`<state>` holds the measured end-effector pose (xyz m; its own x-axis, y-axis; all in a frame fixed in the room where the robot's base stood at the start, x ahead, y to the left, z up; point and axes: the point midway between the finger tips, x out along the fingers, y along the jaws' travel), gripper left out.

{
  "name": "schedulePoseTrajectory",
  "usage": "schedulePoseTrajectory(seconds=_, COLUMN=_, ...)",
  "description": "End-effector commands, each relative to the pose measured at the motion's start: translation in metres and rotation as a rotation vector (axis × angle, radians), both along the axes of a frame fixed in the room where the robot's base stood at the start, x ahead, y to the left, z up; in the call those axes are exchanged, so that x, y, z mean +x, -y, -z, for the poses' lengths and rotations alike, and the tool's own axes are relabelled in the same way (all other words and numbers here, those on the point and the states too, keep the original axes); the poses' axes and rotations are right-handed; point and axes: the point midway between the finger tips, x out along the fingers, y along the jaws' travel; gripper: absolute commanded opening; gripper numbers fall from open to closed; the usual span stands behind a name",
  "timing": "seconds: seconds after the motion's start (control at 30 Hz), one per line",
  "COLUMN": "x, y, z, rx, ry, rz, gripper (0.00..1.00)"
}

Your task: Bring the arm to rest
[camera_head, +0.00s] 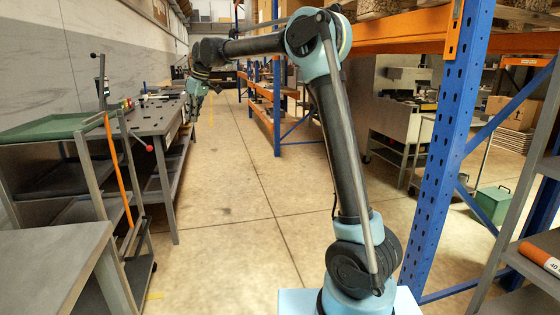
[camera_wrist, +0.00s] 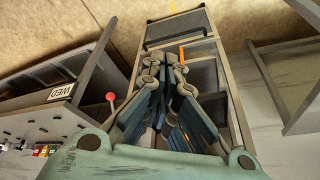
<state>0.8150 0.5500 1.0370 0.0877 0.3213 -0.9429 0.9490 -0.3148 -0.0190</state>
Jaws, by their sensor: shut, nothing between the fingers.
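My arm rises from its pale blue base in the head view and bends at a high elbow. Its forearm reaches out to the left, over the aisle. My gripper (camera_head: 196,102) hangs at the far end of the forearm, near the right edge of the long workbench (camera_head: 148,122), and looks small there. In the wrist view the gripper's linked fingers (camera_wrist: 168,85) fill the middle of the picture. They are shut with nothing held. I cannot tell exactly how far the gripper is from the bench.
A cart with a green tray (camera_head: 55,128) and an orange rod (camera_head: 120,172) stands at left, behind a grey table (camera_head: 45,262). A blue rack post (camera_head: 443,150) and orange beam (camera_head: 400,30) stand close right of my arm. The aisle floor (camera_head: 235,200) is clear.

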Motion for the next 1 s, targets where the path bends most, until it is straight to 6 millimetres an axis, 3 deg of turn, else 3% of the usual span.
schedulePoseTrajectory(seconds=0.03, x=-0.001, y=0.025, z=-0.003, rx=-0.004, ry=-0.003, rz=0.033, gripper=0.0)
schedulePoseTrajectory(seconds=0.1, x=-0.004, y=0.054, z=-0.005, rx=-0.009, ry=-0.007, rz=0.077, gripper=0.0)
schedulePoseTrajectory(seconds=0.47, x=-0.042, y=0.197, z=0.0, rx=-0.035, ry=-0.027, rz=0.296, gripper=0.0)
schedulePoseTrajectory(seconds=0.7, x=-0.082, y=0.283, z=0.017, rx=-0.049, ry=-0.04, rz=0.444, gripper=0.0)
schedulePoseTrajectory(seconds=1.0, x=-0.147, y=0.376, z=0.054, rx=-0.068, ry=-0.057, rz=0.63, gripper=0.0)
